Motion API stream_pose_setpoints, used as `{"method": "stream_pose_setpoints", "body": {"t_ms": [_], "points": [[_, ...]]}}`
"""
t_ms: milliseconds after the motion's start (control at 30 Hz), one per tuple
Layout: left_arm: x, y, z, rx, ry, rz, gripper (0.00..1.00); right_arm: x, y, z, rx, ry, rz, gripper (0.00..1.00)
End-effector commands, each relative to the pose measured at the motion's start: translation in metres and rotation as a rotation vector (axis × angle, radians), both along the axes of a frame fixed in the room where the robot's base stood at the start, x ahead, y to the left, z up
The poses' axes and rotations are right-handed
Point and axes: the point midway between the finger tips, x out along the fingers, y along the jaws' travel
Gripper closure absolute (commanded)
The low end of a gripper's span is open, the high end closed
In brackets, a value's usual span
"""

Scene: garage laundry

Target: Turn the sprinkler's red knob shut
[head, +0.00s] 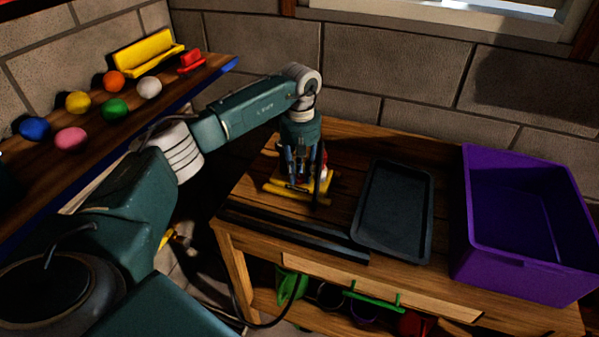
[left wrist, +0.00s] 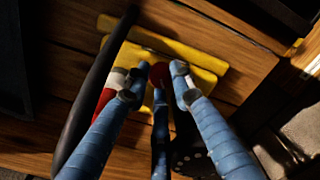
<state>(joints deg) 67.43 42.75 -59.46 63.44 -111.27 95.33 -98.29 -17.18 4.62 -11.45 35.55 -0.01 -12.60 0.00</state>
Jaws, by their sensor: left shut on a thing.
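The sprinkler stands on the wooden workbench, on a yellow base (head: 274,188), with my left gripper (head: 304,180) pointing straight down over it. The yellow base also shows in the left wrist view (left wrist: 195,59). The red knob (left wrist: 161,73) sits between my left fingertips in that view, and the fingers are closed on it. The fingers cover part of the knob. A red and white part (left wrist: 112,85) of the sprinkler and a long dark bar (left wrist: 92,100) lie left of the fingers. My right gripper is in neither view.
A dark tray (head: 394,210) and a purple bin (head: 515,225) stand right of the sprinkler on the workbench (head: 240,212). Dark strips (head: 295,236) lie along its front. A shelf (head: 150,100) at left holds several coloured balls. A block wall stands behind.

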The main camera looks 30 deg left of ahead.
Motion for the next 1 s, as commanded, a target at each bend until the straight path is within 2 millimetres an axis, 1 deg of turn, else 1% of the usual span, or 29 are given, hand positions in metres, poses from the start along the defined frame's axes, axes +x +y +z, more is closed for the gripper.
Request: {"method": "stream_pose_setpoints", "body": {"t_ms": [200,233,300,767,867,1000], "points": [[0.0005,-0.0009,0.0,-0.001,-0.002,-0.002,1.0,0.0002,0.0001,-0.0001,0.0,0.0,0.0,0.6],[0.0005,-0.0009,0.0,-0.001,-0.002,-0.002,0.73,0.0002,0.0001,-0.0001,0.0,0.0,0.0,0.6],[0.0005,-0.0009,0.0001,-0.001,-0.002,-0.002,0.59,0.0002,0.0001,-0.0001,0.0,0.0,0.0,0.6],[0.0,0.0001,0.0001,0.0,0.0,-0.006,0.58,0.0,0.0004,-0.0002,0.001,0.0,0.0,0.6],[-0.0002,0.0001,-0.0001,0.0,0.0,-0.037,0.58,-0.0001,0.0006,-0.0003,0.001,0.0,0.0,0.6],[-0.0011,-0.0002,-0.0004,-0.002,0.001,-0.149,0.58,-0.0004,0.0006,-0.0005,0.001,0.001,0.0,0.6]]}}
